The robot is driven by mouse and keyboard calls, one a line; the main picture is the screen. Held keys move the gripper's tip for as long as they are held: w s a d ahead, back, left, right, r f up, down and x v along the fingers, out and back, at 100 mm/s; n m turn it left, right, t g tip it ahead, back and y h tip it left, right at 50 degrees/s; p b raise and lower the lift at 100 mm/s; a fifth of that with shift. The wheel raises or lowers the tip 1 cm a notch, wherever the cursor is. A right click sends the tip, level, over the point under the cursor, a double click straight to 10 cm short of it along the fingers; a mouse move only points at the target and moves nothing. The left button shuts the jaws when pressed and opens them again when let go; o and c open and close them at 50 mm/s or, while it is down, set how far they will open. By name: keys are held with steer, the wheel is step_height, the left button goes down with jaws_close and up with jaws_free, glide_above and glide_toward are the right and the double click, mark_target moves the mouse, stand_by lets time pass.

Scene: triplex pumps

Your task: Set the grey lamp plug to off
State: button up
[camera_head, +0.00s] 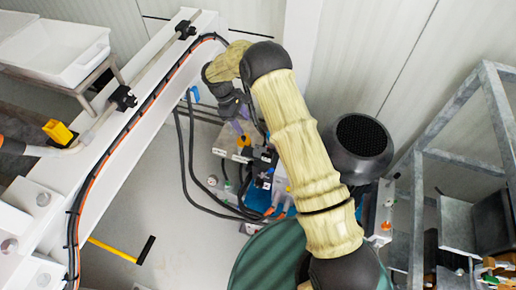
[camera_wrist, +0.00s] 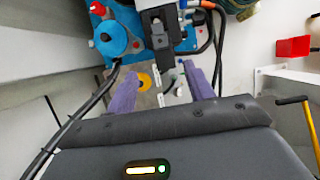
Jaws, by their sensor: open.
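My gripper (camera_wrist: 160,82) shows in the wrist view with its two purple fingers spread apart and nothing held between them. In the head view my gripper (camera_head: 241,130) hangs over the pump equipment by the wall. A small grey piece (camera_wrist: 169,79) with a thin lead shows between the fingertips in the wrist view. It may be the grey lamp plug, but it is too small to tell its setting. A yellow round part (camera_wrist: 144,80) lies just left of it. I cannot tell whether the fingers touch either. In the head view, my arm and wrist hide part of this area.
A blue pump unit (camera_wrist: 115,38) with a red knob and a dark block (camera_wrist: 157,35) stand beyond the fingers. Black cables run on both sides. A white beam (camera_head: 120,120) stands left, a dark round vessel (camera_head: 360,145) and a metal frame (camera_head: 480,150) right.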

mark_target(258, 148)
steer(key=p+x, duration=0.2)
steer(key=x, duration=1.4)
jaws_close()
steer(key=shift+w, duration=0.15)
